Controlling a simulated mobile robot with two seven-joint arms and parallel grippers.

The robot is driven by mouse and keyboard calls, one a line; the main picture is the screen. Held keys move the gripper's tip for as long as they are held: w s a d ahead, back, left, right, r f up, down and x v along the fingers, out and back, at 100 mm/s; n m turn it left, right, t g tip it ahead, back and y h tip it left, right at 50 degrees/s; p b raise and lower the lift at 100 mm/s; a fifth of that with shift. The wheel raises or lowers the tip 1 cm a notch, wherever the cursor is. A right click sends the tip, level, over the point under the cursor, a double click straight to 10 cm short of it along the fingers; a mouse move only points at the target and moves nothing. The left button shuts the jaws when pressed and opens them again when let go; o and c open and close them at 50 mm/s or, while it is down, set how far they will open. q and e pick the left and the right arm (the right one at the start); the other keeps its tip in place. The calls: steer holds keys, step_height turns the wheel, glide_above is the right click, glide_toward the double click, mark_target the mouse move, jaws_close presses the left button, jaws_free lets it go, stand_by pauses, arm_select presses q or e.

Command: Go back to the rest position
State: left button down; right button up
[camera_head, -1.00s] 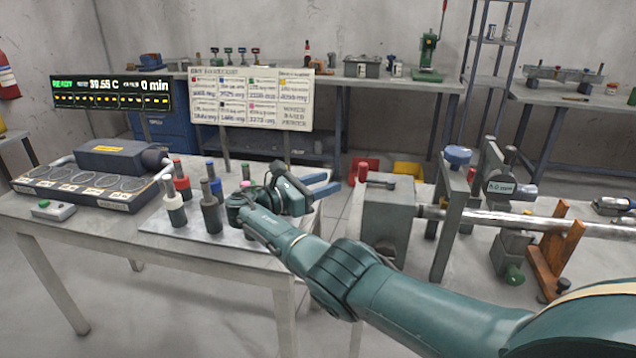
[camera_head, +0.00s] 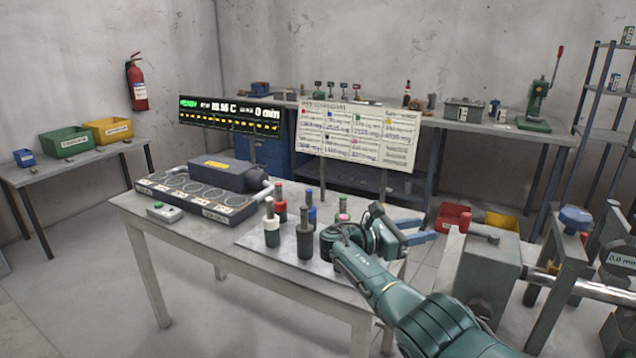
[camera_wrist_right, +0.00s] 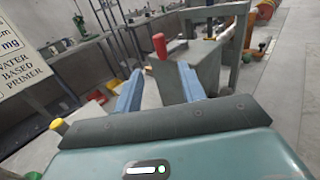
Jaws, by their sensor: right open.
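My right gripper (camera_head: 412,231) reaches over the right end of the near table, beside a group of capped bottles. Its two blue fingers stand apart with nothing between them. The right wrist view also shows the open fingers (camera_wrist_right: 158,88), pointing toward a grey machine block with a red knob beyond them. My right arm comes in from the lower right in the head view. My left gripper does not show.
Several capped bottles (camera_head: 305,240) stand on a plate close to my right gripper. A device with round pads (camera_head: 195,195) is on the table's left. A grey machine (camera_head: 487,265) stands at right. Floor is clear at the lower left.

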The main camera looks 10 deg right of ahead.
steer(key=s+a+f+m+t+y, duration=0.1)
steer(key=s+a+f+m+y, duration=0.5)
steer(key=f, duration=0.6)
steer(key=s+a+f+m+y, duration=0.1)
steer(key=s+f+y, duration=0.2)
steer(key=s+f, duration=0.7)
steer(key=s+a+f+m+y, duration=0.2)
steer(key=s, duration=0.3)
steer(key=s+a+f+m+y, duration=0.2)
steer(key=s+y, duration=0.1)
steer(key=s, duration=0.2)
steer(key=s+a+r+m+t+y, duration=0.1)
steer(key=s+a+r+m+y, duration=0.1)
steer(key=s+r+m, duration=0.3)
steer(key=s+a+r+m+t+y, duration=0.1)
steer(key=s+a+r+y, duration=0.15)
steer(key=s, duration=0.55)
steer(key=w+a+f+n+t+y+p, duration=0.1)
steer(key=w+a+f+t+y+p, duration=0.1)
steer(key=w+a+t, duration=0.3)
steer(key=shift+w+a+f+t+y+p, duration=0.25)
steer(key=shift+w+f+t+y+p, duration=0.25)
steer(key=shift+t, duration=0.4)
